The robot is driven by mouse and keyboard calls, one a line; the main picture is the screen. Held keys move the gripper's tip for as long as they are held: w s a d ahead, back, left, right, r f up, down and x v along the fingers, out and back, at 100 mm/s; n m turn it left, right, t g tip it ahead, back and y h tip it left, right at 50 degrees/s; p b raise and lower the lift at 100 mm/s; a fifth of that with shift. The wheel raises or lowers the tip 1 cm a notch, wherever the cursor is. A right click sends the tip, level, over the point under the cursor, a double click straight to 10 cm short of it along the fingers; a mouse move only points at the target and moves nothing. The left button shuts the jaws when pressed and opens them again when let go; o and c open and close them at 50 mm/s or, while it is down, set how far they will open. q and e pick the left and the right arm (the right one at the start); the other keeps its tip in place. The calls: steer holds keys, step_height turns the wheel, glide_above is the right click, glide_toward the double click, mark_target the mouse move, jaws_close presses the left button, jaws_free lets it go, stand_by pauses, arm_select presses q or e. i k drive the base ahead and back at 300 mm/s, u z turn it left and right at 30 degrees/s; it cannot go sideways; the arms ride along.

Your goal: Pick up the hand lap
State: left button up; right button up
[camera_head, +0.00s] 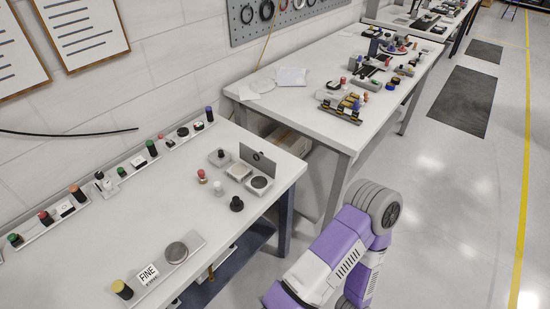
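I cannot tell for sure which thing is the hand lap. On the near white bench (130,215), a black knob-topped piece (237,204) stands near the right edge. A grey round disc (176,252) lies on a tray at the front, beside a card reading "FINE" (149,274) and a yellow-topped dark cylinder (122,289). A small red-topped piece (202,176) and a small white piece (218,188) stand left of the black piece. A purple and white arm of mine shows at the lower right, over the floor and off the bench. Neither gripper is in view.
Round pieces in grey holders (260,184) stand before an upright grey plate (258,160) at the bench's right end. Small coloured pieces line a rail (101,188) along the wall. A second bench (310,122) stands beyond. The near bench's middle is clear.

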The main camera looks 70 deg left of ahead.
mark_target(236, 205)
steer(key=i, duration=2.95)
steer(key=u, duration=4.45)
